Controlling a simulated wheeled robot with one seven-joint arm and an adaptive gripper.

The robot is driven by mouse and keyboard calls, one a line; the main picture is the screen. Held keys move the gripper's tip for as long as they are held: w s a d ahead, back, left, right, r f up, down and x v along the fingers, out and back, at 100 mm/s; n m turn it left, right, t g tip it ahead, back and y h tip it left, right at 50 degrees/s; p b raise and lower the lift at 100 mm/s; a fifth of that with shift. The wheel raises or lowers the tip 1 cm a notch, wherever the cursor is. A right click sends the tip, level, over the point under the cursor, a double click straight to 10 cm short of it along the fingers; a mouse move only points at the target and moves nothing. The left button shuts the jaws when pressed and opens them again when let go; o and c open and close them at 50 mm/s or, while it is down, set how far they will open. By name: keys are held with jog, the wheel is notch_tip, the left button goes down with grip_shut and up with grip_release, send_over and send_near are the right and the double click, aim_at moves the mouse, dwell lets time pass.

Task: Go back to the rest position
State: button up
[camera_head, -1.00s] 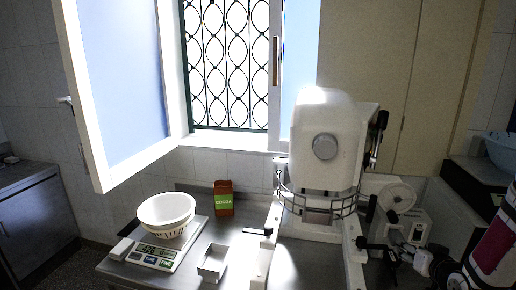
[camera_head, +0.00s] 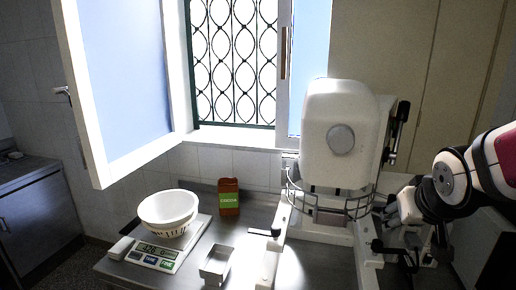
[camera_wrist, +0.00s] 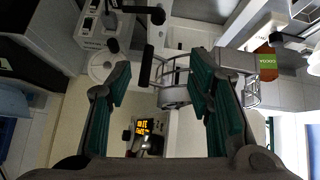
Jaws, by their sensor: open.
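My gripper shows in the wrist view (camera_wrist: 165,75), its two green-padded fingers spread wide apart with nothing held between them. Behind the gap are parts of the white mixer and its wire guard (camera_wrist: 175,82). In the head view my arm reaches in from the right edge, to the right of the large white mixer (camera_head: 338,130). The fingers cannot be made out clearly there.
A white bowl (camera_head: 168,208) sits on a digital scale (camera_head: 153,257) at the table's left. A cocoa package (camera_head: 229,198) stands behind, and a small metal tin (camera_head: 216,264) in front. An open window sash (camera_head: 120,85) hangs at left.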

jog(key=s+a+r+g+y+b, duration=0.1)
jog(key=s+a, duration=0.4)
jog(key=s, duration=0.2)
jog(key=s+a+r+n+g+y+b, duration=0.1)
jog(key=s+a, duration=0.4)
jog(key=s, duration=0.2)
jog(key=shift+s+a+y, duration=0.2)
jog(key=shift+s+y, duration=0.1)
jog(key=shift+s, duration=0.05)
